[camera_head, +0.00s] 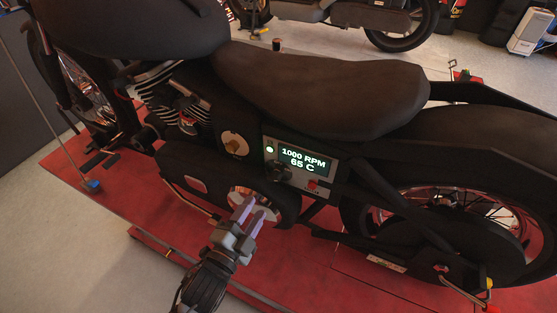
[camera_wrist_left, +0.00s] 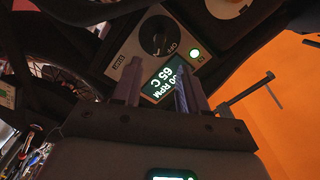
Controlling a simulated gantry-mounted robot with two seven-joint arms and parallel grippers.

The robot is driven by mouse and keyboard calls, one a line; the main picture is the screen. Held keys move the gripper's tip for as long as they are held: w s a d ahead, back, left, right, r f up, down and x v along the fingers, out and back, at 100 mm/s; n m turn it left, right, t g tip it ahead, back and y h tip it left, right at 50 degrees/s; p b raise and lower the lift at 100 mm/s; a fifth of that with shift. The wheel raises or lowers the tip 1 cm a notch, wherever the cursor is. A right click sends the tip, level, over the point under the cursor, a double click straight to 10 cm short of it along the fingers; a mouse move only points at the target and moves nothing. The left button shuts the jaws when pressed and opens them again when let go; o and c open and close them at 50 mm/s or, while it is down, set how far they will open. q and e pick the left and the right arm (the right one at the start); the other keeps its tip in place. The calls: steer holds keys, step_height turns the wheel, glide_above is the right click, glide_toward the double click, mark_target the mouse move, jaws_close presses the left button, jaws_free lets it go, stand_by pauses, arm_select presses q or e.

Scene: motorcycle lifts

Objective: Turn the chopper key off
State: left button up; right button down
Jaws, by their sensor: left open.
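The chopper's side panel (camera_head: 325,197) carries a lit screen (camera_head: 304,159) reading 1000 RPM and 65 C. A green light (camera_head: 269,149) glows at its left end. The dark round key switch (camera_head: 278,170) sits below that light; in the left wrist view the switch (camera_wrist_left: 160,38) shows a raised bar across its face. My left gripper (camera_head: 258,205) is open and empty, below and left of the panel, apart from the switch. In the left wrist view its fingers (camera_wrist_left: 155,65) point toward the panel, partly covering the screen (camera_wrist_left: 168,85). My right gripper is not in view.
A red switch (camera_head: 312,185) sits on the panel right of the key. The seat (camera_head: 320,88) overhangs the panel and the rear wheel (camera_head: 470,215) stands to the right. The chopper rests on a red lift (camera_head: 345,268). Open floor lies at lower left.

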mark_target(272, 181)
arm_select(q)
steer(key=p+x, duration=0.2)
steer(key=x, duration=0.7)
steer(key=shift+s+r, duration=0.1)
steer(key=shift+x, duration=0.75)
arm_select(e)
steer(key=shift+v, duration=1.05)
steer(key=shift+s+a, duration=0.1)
arm_select(q)
jaws_close()
